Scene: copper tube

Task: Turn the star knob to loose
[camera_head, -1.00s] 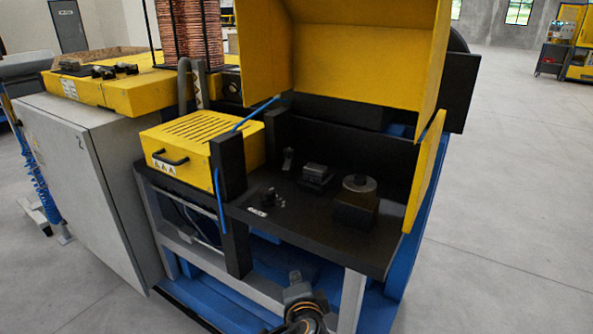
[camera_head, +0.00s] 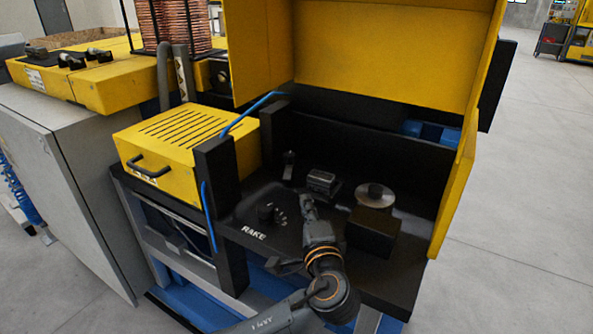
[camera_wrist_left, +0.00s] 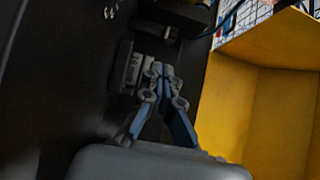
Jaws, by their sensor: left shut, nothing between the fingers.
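A small dark knob (camera_head: 266,213) with pale marks beside it stands on the black machine deck, behind the RAKE label. I take it for the star knob; its lobes are too small to make out. My left gripper (camera_head: 307,203) is over the deck, to the right of the knob and apart from it. In the left wrist view its two fingers (camera_wrist_left: 160,75) meet at the tips, shut and empty. Pale marks show at the top edge of that view; the knob itself is not clear there. My right gripper is not in view.
A dark block (camera_head: 321,182) and a box with a round disc (camera_head: 375,196) stand behind and right of my gripper. A small upright post (camera_head: 289,165) is behind the knob. A yellow vented box (camera_head: 180,145) and black post bound the left; a yellow guard (camera_head: 455,190) bounds the right.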

